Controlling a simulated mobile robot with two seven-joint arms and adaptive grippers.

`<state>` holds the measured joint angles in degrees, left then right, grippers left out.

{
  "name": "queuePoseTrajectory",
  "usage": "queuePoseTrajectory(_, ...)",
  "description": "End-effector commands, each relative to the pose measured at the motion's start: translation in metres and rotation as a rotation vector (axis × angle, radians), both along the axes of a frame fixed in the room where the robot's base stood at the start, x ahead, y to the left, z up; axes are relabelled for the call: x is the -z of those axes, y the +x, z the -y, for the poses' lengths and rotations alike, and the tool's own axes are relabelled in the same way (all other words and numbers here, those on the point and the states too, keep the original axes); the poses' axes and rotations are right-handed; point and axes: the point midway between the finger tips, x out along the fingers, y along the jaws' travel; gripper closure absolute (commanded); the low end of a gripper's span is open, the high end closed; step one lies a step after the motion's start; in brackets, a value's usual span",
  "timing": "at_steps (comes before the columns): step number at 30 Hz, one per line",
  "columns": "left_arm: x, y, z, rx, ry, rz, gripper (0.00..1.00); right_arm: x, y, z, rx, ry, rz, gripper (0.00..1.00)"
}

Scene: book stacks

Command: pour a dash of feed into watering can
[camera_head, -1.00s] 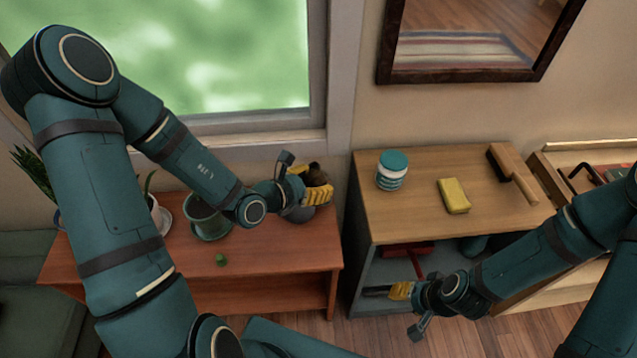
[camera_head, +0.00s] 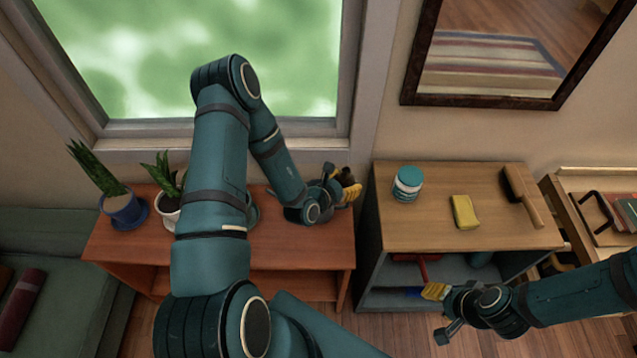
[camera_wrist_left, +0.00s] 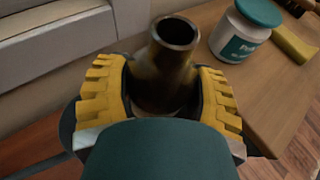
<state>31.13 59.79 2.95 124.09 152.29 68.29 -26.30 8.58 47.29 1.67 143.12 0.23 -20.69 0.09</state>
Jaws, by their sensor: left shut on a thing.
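My left gripper (camera_head: 343,190) is shut on a dark brown bottle (camera_head: 348,177), held near the right end of the reddish wooden shelf. In the left wrist view, the bottle (camera_wrist_left: 168,72) stands between both yellow fingers, its round mouth open and uncapped. Its contents cannot be seen. A sliver of a dark green vessel (camera_head: 253,214) shows beside my left arm, which hides the rest; I cannot tell whether it is the watering can. My right gripper (camera_head: 436,292) is in front of the grey cabinet; its finger gap is not clear.
Two potted plants stand left on the shelf (camera_head: 322,255), in a blue pot (camera_head: 124,211) and a white pot (camera_head: 170,216). The cabinet top (camera_head: 430,235) holds a teal-lidded jar (camera_head: 407,184), yellow sponge (camera_head: 464,212) and brush (camera_head: 522,195). Its front middle is clear.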

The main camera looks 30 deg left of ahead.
Motion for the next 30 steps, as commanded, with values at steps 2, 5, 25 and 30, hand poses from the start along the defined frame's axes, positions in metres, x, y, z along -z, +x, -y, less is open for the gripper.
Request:
queuePoseTrajectory(2, 0.003, 0.0, -0.003, -0.019, 0.0, 0.0, 0.85, -0.011, 0.001, 0.001, 0.003, 0.0, 0.002, 0.53)
queuePoseTrajectory(5, 0.008, 0.0, -0.006, -0.036, 0.0, 0.0, 0.85, -0.017, 0.002, 0.001, 0.005, 0.001, 0.005, 0.53)
queuePoseTrajectory(25, 0.014, -0.001, -0.012, -0.054, -0.037, 0.009, 0.85, -0.017, 0.003, 0.001, 0.006, 0.0, 0.007, 0.53)
queuePoseTrajectory(30, 0.014, -0.001, -0.015, -0.054, -0.104, 0.018, 0.85, -0.01, 0.003, 0.001, 0.006, -0.001, 0.006, 0.53)
